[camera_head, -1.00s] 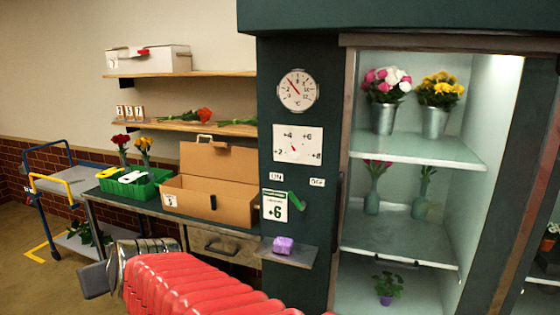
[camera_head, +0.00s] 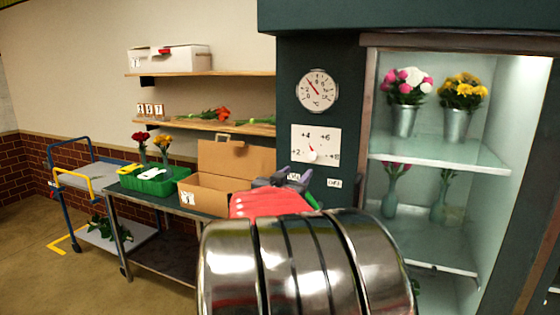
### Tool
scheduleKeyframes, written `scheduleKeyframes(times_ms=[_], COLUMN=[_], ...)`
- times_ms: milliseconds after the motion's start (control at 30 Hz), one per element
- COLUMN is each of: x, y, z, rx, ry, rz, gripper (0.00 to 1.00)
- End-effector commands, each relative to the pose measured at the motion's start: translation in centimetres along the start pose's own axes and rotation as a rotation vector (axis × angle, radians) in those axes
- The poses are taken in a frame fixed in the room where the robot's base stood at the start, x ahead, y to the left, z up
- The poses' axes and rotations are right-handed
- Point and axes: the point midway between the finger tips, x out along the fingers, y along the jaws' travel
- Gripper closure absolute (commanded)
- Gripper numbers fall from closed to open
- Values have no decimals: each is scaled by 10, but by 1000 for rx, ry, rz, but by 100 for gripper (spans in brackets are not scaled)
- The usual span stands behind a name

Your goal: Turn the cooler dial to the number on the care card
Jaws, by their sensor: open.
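The care card is hidden behind my arm.
A round thermometer (camera_head: 317,91) hangs above the dial. The off label (camera_head: 334,183) sits below it. The cooler shelf (camera_head: 440,148) at right holds flower vases. An open cardboard box (camera_head: 205,190) and a green tray (camera_head: 150,182) stand on the bench at left.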

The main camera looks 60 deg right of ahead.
Motion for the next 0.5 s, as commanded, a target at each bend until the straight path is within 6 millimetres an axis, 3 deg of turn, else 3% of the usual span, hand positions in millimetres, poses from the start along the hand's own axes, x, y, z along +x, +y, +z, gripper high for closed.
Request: scheduleKeyframes(times_ms=[267,500], x=[1,17], y=[-1,-1], z=[0,0], rx=[0,-1], ry=[-1,0], rz=[-3,-3], gripper=[57,57])
